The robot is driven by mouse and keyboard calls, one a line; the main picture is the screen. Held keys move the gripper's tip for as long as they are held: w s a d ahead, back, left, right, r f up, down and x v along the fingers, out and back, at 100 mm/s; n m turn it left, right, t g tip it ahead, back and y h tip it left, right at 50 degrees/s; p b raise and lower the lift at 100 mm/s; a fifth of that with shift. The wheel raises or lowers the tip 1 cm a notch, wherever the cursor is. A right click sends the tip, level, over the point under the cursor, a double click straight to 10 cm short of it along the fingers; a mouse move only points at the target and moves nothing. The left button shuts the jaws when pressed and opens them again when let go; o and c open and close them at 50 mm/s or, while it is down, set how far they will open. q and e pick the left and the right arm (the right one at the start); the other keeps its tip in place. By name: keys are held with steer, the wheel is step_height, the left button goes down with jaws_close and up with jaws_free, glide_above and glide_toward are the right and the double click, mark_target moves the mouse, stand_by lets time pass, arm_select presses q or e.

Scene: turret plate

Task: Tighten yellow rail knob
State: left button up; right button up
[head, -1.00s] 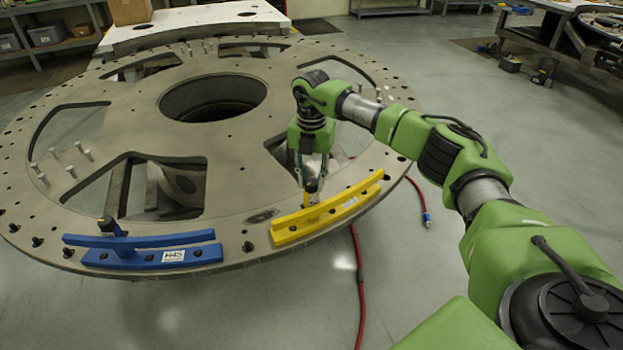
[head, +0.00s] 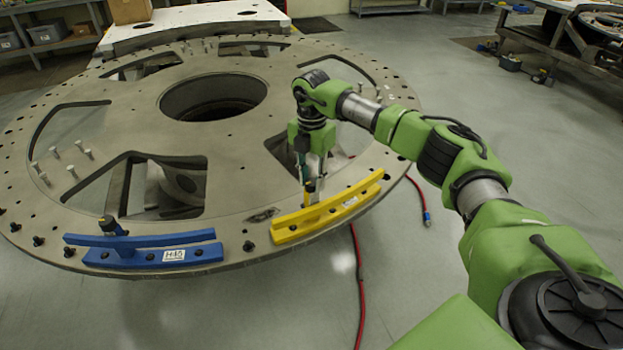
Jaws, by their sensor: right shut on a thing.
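The yellow rail (head: 328,213) lies on the near right rim of the large round turret plate (head: 130,100). My left gripper is not in view.
Several metal pins (head: 78,146) stand up on the plate's left side. The plate has wide cutouts and a central hole (head: 213,97). A red hose (head: 357,270) lies on the floor below the plate. A cardboard box (head: 131,10) stands at the back.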

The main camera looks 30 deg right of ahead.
mark_target(312, 182)
steer(key=shift+r, duration=0.1)
steer(key=o, duration=1.1)
step_height(312, 182, up, 12)
